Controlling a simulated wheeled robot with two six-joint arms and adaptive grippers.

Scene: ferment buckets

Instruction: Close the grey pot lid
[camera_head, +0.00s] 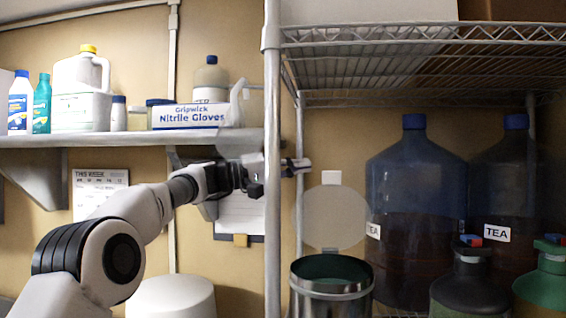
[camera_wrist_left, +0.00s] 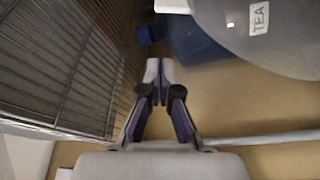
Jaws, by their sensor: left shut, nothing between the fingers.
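The grey pot (camera_head: 331,304) stands at the bottom centre in the head view, a shiny metal cylinder with a green inside, open at the top. Its round, pale grey lid (camera_head: 330,220) stands upright behind the opening, with a small white tab on its top edge. My left gripper (camera_head: 303,166) is shut and empty, up and to the left of the lid, apart from it. In the left wrist view my left gripper (camera_wrist_left: 157,72) shows its fingertips together. My right gripper is out of view.
A metal rack post (camera_head: 272,200) stands in front of my left arm. Large blue jugs labelled TEA (camera_head: 412,190) stand right of the lid. A dark bottle (camera_head: 470,285) and a green bottle (camera_head: 545,285) stand right of the pot. A wire shelf (camera_head: 400,60) hangs above.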

